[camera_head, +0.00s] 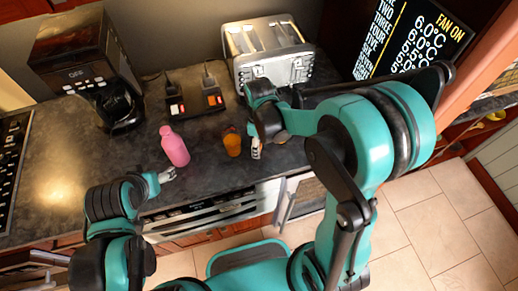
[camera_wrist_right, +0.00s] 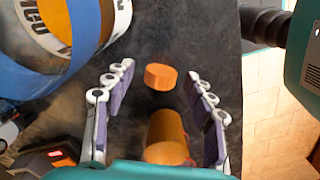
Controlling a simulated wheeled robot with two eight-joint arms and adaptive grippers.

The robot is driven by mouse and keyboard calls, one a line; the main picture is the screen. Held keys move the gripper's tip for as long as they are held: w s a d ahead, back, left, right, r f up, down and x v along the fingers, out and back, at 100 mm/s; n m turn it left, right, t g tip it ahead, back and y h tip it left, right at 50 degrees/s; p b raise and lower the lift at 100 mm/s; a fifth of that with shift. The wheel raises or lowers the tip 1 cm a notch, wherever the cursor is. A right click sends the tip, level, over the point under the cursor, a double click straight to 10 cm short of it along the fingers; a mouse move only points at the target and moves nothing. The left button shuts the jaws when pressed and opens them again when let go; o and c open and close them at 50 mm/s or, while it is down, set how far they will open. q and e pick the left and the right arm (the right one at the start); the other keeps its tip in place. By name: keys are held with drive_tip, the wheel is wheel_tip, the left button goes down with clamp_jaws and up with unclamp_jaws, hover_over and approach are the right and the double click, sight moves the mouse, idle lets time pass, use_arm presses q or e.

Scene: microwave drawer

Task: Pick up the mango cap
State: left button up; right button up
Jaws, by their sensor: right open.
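The mango cap is a short orange disc (camera_wrist_right: 160,77) in the right wrist view, between the spread fingertips and touching neither finger. An orange cylinder (camera_wrist_right: 165,138), perhaps the mango bottle, is closer to the palm, with a dark gap between it and the cap. In the head view the orange object (camera_head: 232,145) stands on the counter; I cannot separate the cap there. My right gripper (camera_wrist_right: 158,80) is open and empty around the cap; it also shows in the head view (camera_head: 254,146), just right of the orange object. My left gripper (camera_head: 168,175) is by the counter's front edge, jaws unclear.
A pink bottle (camera_head: 174,146) stands left of the orange object on the dark counter (camera_head: 205,180). A coffee maker (camera_head: 85,65), a socket block (camera_head: 192,103) and a toaster (camera_head: 270,50) stand behind. A large striped round object (camera_wrist_right: 60,35) is beside the right gripper.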

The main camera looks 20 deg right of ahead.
drive_tip(key=shift+s+f, duration=0.1)
drive_tip(key=shift+f, duration=0.25)
drive_tip(key=c, duration=0.8)
drive_tip(key=shift+r, duration=0.1)
drive_tip(key=shift+r, duration=0.45)
drive_tip(key=r, duration=0.1)
drive_tip(key=r+p, duration=0.2)
drive_tip(key=r, duration=0.1)
drive_tip(key=shift+s+d, duration=0.3)
drive_tip(key=shift+d, duration=0.1)
drive_tip(key=s+d+r+p, duration=0.2)
drive_tip(key=s+d+r, duration=0.4)
drive_tip(key=s+d, duration=0.1)
drive_tip(key=shift+d, duration=0.6)
drive_tip(key=shift+o, duration=0.4)
